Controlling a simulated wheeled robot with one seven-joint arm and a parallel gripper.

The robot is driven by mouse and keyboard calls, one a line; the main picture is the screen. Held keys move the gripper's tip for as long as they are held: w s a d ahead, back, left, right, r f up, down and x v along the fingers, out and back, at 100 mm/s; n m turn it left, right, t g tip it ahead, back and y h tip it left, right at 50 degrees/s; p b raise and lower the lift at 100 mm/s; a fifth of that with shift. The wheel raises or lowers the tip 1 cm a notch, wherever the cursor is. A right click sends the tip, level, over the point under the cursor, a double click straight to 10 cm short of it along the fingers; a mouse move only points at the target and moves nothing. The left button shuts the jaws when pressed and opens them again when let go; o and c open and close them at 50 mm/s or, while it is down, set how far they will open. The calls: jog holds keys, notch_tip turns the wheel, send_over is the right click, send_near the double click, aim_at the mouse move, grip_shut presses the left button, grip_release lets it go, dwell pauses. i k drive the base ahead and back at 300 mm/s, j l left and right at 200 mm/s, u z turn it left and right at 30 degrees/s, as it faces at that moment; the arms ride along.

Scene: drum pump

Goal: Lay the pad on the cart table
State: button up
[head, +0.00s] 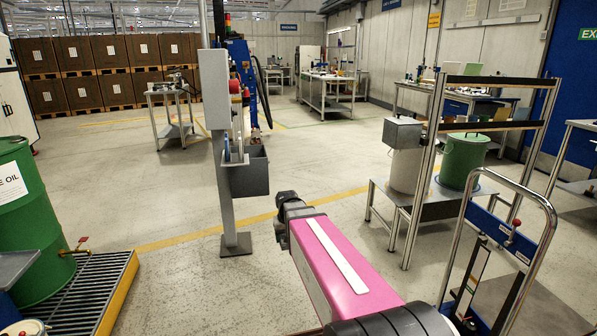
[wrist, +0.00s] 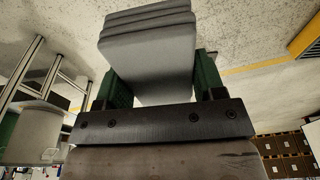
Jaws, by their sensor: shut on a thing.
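In the wrist view, my gripper (wrist: 162,88) has two green fingers, one on each side of a light grey pad (wrist: 150,55). It is shut on the pad. The pad looks thick, with several layers at its far end, and is held clear above the floor. In the head view, my pink arm reaches forward over open floor, and its far end hides the gripper and pad. A cart with a bent chrome handle (head: 548,215) and blue panel stands at the lower right. I cannot tell whether its grey surface (head: 550,308) is the cart table.
A grey post (head: 224,185) with a bin (head: 249,175) stands just beyond my arm. A frame stand with a green drum (head: 463,160) is at right. A green oil drum (head: 30,220) and grated pallet (head: 85,290) are at left.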

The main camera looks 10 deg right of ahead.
aim_at(498, 295)
jog(key=i+z, duration=0.4)
jog(key=i+j+z, duration=0.2)
jog(key=i+z, duration=0.15)
jog(key=i, duration=0.15)
jog(key=i+j+z, duration=0.25)
jog(key=i+z, duration=0.35)
jog(key=z, duration=0.2)
jog(key=i+j+z, duration=0.2)
jog(key=z, duration=0.25)
jog(key=i+j+z, duration=0.2)
jog(key=z, duration=0.2)
jog(key=i+j+z, duration=0.15)
jog(key=j+z, duration=0.15)
jog(key=z, duration=0.15)
jog(key=i+j+z, duration=0.15)
jog(key=z, duration=0.2)
jog(key=i+j+z, duration=0.1)
jog(key=j+z, duration=0.2)
jog(key=i+j+z, duration=0.1)
jog(key=j+z, duration=0.6)
jog(key=i+j, duration=0.05)
jog(key=j, duration=0.05)
